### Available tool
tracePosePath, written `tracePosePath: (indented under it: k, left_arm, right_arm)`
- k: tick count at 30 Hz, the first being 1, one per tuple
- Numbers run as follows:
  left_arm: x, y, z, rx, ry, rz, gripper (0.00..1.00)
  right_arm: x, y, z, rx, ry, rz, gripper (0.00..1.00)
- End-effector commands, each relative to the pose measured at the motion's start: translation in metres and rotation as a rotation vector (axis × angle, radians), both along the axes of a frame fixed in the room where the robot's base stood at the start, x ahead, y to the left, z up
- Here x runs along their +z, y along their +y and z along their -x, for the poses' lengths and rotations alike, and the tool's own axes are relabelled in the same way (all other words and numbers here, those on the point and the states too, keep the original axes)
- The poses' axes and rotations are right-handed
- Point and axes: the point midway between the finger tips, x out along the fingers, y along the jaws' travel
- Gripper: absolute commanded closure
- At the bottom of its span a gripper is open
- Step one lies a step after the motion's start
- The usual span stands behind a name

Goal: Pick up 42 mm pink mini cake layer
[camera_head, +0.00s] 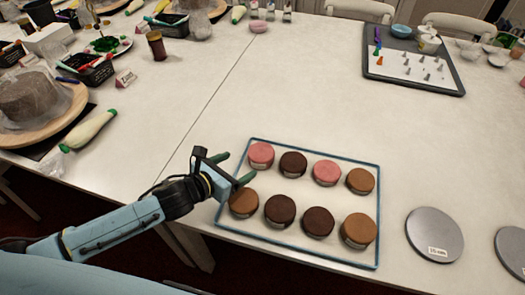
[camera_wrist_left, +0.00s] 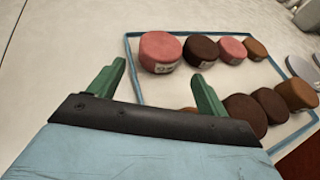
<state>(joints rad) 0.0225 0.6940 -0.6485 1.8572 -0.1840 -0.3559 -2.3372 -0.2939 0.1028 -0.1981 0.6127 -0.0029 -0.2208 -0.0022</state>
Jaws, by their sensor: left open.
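Two pink mini cake layers sit in the back row of a blue-rimmed tray (camera_head: 318,149). One pink layer (camera_head: 261,154) is at the back left corner; the other pink layer (camera_head: 327,173) is third along. In the left wrist view the nearer pink layer (camera_wrist_left: 160,50) has a white label, and the farther pink layer (camera_wrist_left: 231,48) is smaller in view. I cannot read which is 42 mm. My left gripper (camera_head: 235,167) is open and empty, over the tray's left edge, close to the corner pink layer and the front-left tan layer. My right gripper is not in view.
Several brown and tan layers, such as a dark one (camera_head: 293,164), fill the tray. A grey disc (camera_head: 434,230) lies to its right. A piping-nozzle tray (camera_head: 415,75) stands at the back right. A cake turntable (camera_head: 65,122) and piping bag (camera_head: 90,130) are at left. The middle table is clear.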

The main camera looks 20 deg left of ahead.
Motion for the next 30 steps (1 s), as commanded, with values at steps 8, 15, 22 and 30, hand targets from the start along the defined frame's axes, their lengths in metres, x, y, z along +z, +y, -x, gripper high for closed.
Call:
tracePosePath:
  k: [8, 15, 22, 30]
  left_arm:
    - [-0.018, -0.018, -0.040, 0.003, -0.001, 0.004, 0.23]
    - [-0.025, -0.027, -0.056, 0.003, 0.000, 0.006, 0.23]
    - [-0.038, -0.039, -0.083, 0.004, 0.002, 0.004, 0.23]
    - [-0.039, -0.042, -0.088, 0.003, 0.003, 0.003, 0.23]
  right_arm:
    - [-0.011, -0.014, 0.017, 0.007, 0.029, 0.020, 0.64]
    - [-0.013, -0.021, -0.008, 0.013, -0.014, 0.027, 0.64]
    - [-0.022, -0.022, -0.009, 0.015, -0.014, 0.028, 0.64]
    - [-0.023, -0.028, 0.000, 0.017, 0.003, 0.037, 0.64]
